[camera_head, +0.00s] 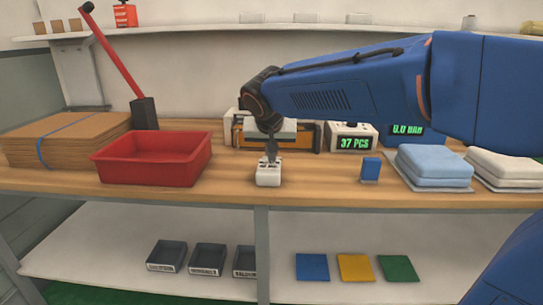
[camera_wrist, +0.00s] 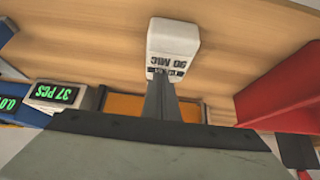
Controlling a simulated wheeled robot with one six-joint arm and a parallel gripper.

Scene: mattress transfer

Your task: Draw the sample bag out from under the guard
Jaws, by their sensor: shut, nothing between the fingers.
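My gripper (camera_head: 271,157) points down with its fingers together and empty, at a small white block (camera_head: 268,176) near the bench's front. In the wrist view the fingertips (camera_wrist: 163,82) meet or overlap the edge of that block (camera_wrist: 173,38), which bears dark print reading about "90 MIC"; I cannot tell whether they touch. Behind my gripper stands an orange and black framed unit (camera_head: 305,137) with a pale bar across it, perhaps the guard. It is partly hidden by my arm and fingers. I cannot make out a sample bag under it.
A red tray (camera_head: 150,160) and stacked cardboard (camera_head: 60,140) lie left. A counter (camera_head: 352,143) reading "37 PCS", a blue block (camera_head: 371,168), blue folded pads (camera_head: 432,165) and white pads (camera_head: 505,168) stand right. Bare wooden bench (camera_head: 320,185) shows between the white and blue blocks.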

